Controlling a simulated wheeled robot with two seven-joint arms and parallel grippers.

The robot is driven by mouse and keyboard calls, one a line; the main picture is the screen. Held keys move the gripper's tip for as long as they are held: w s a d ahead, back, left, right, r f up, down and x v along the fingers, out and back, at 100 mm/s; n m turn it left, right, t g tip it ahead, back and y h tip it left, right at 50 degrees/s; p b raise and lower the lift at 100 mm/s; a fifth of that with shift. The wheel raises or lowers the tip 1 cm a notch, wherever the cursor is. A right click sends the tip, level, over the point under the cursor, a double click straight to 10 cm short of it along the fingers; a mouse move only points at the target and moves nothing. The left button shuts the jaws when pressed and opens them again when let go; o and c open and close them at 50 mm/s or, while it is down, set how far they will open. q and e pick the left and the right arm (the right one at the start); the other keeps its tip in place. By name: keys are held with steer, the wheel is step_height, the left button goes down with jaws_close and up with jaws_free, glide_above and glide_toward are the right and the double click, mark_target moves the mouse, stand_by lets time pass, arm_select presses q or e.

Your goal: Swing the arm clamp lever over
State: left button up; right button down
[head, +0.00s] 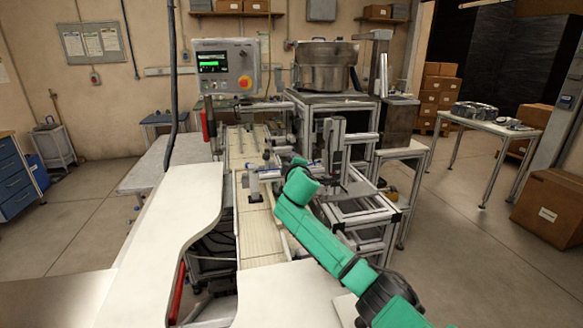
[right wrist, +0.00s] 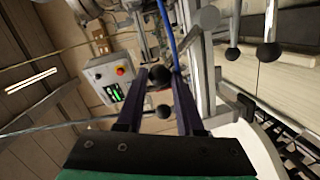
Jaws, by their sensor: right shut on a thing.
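In the right wrist view, my right gripper (right wrist: 160,80) has its two dark fingers apart with a black ball knob (right wrist: 159,76) between the tips. I take this knob to be the end of the arm clamp lever; the rest of that lever is hard to make out. A second black ball knob (right wrist: 164,111) shows nearer, between the fingers. In the head view, my green right arm reaches to the line, and its gripper (head: 297,161) is small there, beside a grey and blue clamp fixture (head: 264,174). My left gripper is not in view.
More ball-ended levers (right wrist: 233,53) stand right of the fingers in the wrist view. A control panel (head: 226,66) stands behind the line, near a round metal bowl (head: 325,66). An upright grey post (head: 333,140) and aluminium framing crowd the right side. A white panel (head: 165,225) lies front left.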

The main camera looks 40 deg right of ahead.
steer(key=shift+s+d+r+m+y+p, duration=0.35)
steer(key=shift+d+m, duration=0.25)
steer(key=shift+m, duration=0.2)
steer(key=shift+s+d+r+m+y+p, duration=0.1)
steer(key=shift+s+d+r+m+p, duration=0.2)
steer(key=shift+d+m+p, duration=0.4)
steer(key=shift+s+d+r+m+y+p, duration=0.25)
steer(key=shift+d+m, duration=0.2)
steer(key=shift+m, duration=0.45)
steer(key=c, duration=0.5)
jaws_free()
steer(key=shift+s+d, duration=0.1)
steer(key=b+v, duration=0.4)
steer(key=v, duration=1)
steer(key=shift+s+f+b, duration=0.15)
steer(key=shift+s+b, duration=0.2)
